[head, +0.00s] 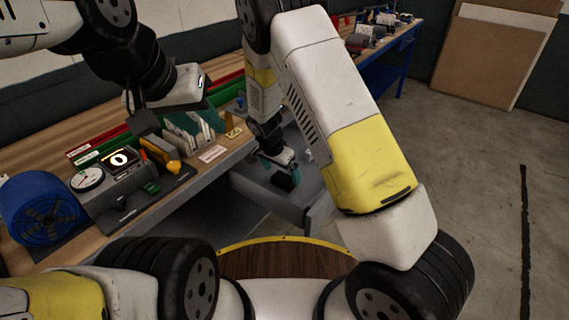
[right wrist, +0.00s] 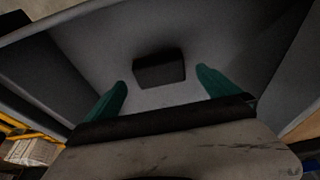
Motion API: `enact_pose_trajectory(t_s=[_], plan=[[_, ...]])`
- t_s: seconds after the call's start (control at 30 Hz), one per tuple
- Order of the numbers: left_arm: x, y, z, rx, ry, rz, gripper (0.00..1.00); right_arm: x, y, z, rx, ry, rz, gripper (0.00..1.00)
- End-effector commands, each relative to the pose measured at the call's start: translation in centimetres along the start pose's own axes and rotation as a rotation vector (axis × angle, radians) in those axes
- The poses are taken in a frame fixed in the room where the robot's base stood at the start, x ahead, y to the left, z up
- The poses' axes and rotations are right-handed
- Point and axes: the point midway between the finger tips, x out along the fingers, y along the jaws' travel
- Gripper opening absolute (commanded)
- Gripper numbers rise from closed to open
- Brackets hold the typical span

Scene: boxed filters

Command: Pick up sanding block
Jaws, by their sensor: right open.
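The sanding block looks like a small dark block (right wrist: 159,69) on the grey floor of an open drawer or tray (right wrist: 220,35) in the right wrist view. It also shows as a dark shape (head: 286,181) in the head view. My right gripper (right wrist: 161,80) is open, its two teal fingers on either side of the block in the picture, with nothing held. In the head view the right gripper (head: 280,164) reaches down into the drawer, close to the block.
The drawer walls surround the right gripper. Brown boards (head: 495,50) lean at the back right. The floor at right is clear.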

Motion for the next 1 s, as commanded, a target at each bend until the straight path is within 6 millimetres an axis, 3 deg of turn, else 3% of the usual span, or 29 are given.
enact_pose_trajectory(t_s=[0.2, 0.5, 0.87, 1.0], plan=[[0.0, 0.0, 0.0, 0.000, 0.000, 0.000, 0.36, 3.0, 0.0, 0.0, 0.000, -0.001, 0.001, 1.00], [0.0, 0.0, 0.0, 0.000, 0.000, 0.000, 0.36, 3.5, 0.0, 0.0, 0.000, 0.000, 0.000, 0.98], [0.0, 0.0, 0.0, 0.000, 0.000, 0.000, 0.36, 3.4, 0.0, -0.1, 0.000, 0.000, 0.000, 0.27], [0.0, 0.0, 0.0, 0.000, 0.000, 0.000, 0.36, 3.4, 0.0, -0.1, 0.000, 0.000, 0.000, 0.25]])
